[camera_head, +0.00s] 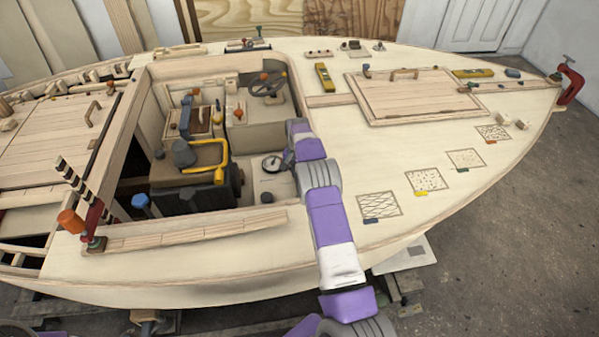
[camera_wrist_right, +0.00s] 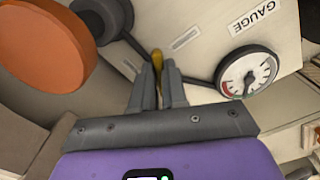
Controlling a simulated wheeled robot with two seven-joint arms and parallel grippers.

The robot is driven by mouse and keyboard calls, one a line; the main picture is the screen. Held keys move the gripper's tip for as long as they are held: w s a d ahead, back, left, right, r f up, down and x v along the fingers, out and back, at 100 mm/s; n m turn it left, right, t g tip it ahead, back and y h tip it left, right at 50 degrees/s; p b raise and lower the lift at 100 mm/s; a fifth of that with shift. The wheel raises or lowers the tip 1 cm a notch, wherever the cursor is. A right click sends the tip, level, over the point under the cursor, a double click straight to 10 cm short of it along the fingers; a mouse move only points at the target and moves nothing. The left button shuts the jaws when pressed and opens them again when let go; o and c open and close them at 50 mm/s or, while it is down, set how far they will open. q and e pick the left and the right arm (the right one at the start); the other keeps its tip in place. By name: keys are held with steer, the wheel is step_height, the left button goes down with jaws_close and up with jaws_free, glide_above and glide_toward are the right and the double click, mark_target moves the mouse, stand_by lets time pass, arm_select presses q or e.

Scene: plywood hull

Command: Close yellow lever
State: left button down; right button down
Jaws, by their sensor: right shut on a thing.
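The yellow lever (camera_wrist_right: 157,58) shows in the right wrist view as a small rounded yellow tip, with its lower part hidden between the fingers. My right gripper (camera_wrist_right: 158,76) is shut on it, one dark finger on each side. In the head view my right gripper (camera_head: 287,159) reaches into the cockpit beside the round gauge (camera_head: 271,163), and I cannot make out the lever there. The gauge also shows in the right wrist view (camera_wrist_right: 247,72), right of the fingers, on a pale panel marked GAUGE. My left gripper is not in view.
A large orange knob (camera_wrist_right: 42,42) is close on the left in the wrist view. The cockpit also holds an engine with a yellow bent rail (camera_head: 221,158) and a steering wheel (camera_head: 268,84). The cockpit's wooden edges surround my right forearm's reach.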

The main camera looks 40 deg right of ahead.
steer(key=m, duration=0.2)
steer(key=w+m, duration=0.1)
steer(key=m, duration=0.2)
steer(key=shift+w+a+m, duration=0.1)
steer(key=shift+a+m, duration=0.1)
steer(key=shift+m, duration=0.1)
steer(key=shift+w+m+b, duration=0.3)
steer(key=shift+m+b, duration=0.15)
steer(key=shift+m, duration=0.85)
steer(key=shift+w+m+b, duration=0.3)
steer(key=shift+m+b, duration=0.15)
steer(key=shift+m, duration=0.85)
steer(key=c, duration=1.2)
jaws_free()
steer(key=shift+o, duration=0.2)
steer(key=shift+d, duration=0.1)
steer(key=shift+r, duration=0.1)
step_height(320, 180, up, 7)
steer(key=p, duration=0.3)
steer(key=shift+r, duration=0.2)
